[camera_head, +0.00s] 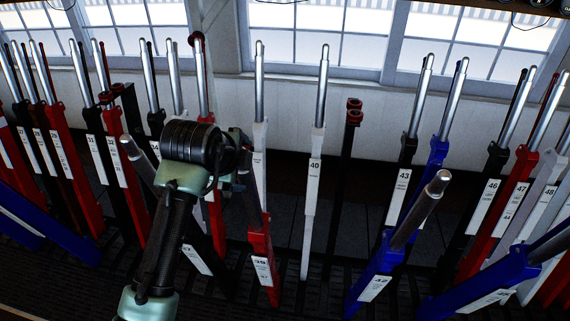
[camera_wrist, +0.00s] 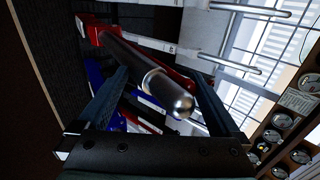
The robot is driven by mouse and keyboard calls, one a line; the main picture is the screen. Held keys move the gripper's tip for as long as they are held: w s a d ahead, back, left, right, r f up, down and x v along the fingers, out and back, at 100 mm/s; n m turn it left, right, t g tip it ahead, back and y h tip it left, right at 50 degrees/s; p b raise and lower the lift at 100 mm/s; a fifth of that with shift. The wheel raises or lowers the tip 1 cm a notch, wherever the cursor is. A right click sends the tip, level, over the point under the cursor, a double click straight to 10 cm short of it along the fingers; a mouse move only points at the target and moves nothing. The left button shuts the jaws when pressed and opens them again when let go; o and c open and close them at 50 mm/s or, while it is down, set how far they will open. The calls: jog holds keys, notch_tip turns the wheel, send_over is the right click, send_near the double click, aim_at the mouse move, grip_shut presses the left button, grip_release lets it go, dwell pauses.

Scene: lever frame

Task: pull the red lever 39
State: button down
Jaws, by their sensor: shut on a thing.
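The red lever 39 (camera_head: 260,245) stands in the row near the middle of the head view, its number plate low on its front. Its handle leans out from the row toward me, and its top is hidden behind my gripper (camera_head: 238,155). In the wrist view, the lever (camera_wrist: 125,55) runs from its red base to a rounded silver tip between my two fingers. My gripper (camera_wrist: 160,78) is shut on the handle near its upper end.
The white lever 40 (camera_head: 314,170) stands upright just right. A dark lever (camera_head: 196,258) leans out on the left, and the blue lever 42 (camera_head: 374,285) leans out on the right. Windows (camera_head: 300,40) line the back.

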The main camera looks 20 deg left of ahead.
jog(key=shift+d+f, duration=0.25)
jog(key=shift+f, duration=0.25)
jog(key=shift+s+f, duration=0.3)
grip_release()
notch_tip(320, 180, up, 10)
jog(key=s+p, duration=0.2)
jog(key=p, duration=0.4)
jog(key=shift+d+f+p, duration=0.15)
jog(key=shift+f+p, duration=0.1)
jog(key=shift+p, duration=0.15)
jog(key=shift+r, duration=0.1)
